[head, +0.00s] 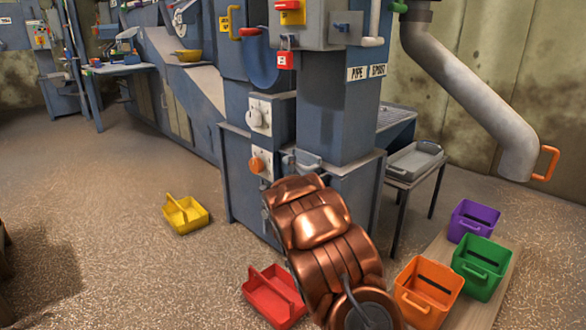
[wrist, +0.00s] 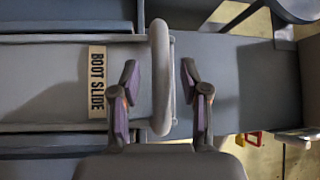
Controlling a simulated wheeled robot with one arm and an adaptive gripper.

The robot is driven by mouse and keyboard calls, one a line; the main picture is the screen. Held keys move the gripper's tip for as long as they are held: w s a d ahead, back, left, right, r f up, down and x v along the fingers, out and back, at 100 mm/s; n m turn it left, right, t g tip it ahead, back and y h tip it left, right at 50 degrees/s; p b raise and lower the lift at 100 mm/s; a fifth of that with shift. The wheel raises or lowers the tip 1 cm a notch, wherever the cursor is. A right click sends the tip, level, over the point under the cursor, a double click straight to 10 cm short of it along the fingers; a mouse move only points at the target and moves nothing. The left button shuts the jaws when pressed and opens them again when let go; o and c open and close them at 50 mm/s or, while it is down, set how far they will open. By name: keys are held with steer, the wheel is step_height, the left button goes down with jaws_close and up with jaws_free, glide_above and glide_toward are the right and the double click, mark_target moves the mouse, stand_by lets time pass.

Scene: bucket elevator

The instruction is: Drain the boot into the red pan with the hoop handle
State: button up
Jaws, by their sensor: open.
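The red pan (head: 274,297) sits on the floor below the elevator, partly behind my copper arm; a raised bar handle shows across it. The boot (head: 350,195) is the blue-grey housing at the elevator's foot. In the wrist view, a plate labelled BOOT SLIDE (wrist: 97,82) lies on a grey slide. Beside it is a grey bar handle (wrist: 160,50). My gripper (wrist: 159,88) is open, one finger on each side of this handle; contact cannot be told. In the head view my arm mostly hides the gripper.
A yellow pan (head: 186,213) stands on the floor at left. Orange (head: 428,290), green (head: 482,266) and purple (head: 473,220) bins stand on a board at right. An orange knob (head: 257,164) is on the housing. A grey tray (head: 415,160) rests on a side table.

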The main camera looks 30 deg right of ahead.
steer(key=shift+b+x, duration=0.3)
steer(key=shift+x, duration=0.95)
steer(key=shift+c, duration=0.3)
jaws_close()
